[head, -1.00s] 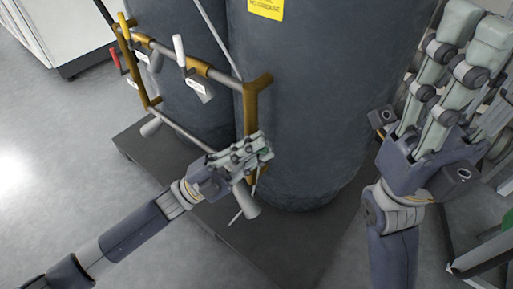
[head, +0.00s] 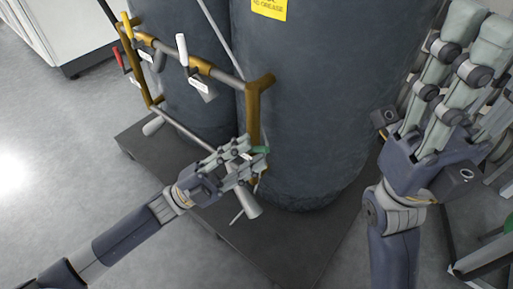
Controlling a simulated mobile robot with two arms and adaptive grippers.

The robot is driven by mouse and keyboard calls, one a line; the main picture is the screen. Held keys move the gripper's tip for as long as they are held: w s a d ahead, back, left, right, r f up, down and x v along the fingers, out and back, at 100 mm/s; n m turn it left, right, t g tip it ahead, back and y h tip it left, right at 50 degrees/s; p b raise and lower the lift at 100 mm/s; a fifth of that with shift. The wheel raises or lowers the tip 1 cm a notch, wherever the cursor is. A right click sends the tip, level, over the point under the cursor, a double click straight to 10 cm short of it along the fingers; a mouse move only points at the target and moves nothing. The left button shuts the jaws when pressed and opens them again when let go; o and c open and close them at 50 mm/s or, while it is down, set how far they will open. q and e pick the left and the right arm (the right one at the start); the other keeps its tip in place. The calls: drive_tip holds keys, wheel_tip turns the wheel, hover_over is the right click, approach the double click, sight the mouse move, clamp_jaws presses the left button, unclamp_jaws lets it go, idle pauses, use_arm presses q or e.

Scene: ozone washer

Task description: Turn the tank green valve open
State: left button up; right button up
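A small green handle (head: 260,150) shows at the fingertips of my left gripper (head: 245,158), at the right lower part of the pipe frame; it looks like the green valve. The brass and grey pipe frame (head: 205,68) stands in front of two dark grey tanks (head: 300,105). My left fingers are spread and lie at the handle; I cannot tell whether they touch it. The valve body behind the fingers is mostly hidden. My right gripper (head: 465,70) is raised at the right, with its fingers extended upward, open and empty, away from the pipes.
A white-handled valve (head: 182,50), a yellow handle (head: 127,25) and a red handle (head: 119,60) sit on the same frame. The tanks stand on a dark platform (head: 290,240). A white cabinet (head: 60,30) is at the upper left. Grey floor lies free at the left.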

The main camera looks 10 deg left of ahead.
use_arm(q)
drive_tip(key=v, duration=0.9)
drive_tip(key=shift+c, duration=0.2)
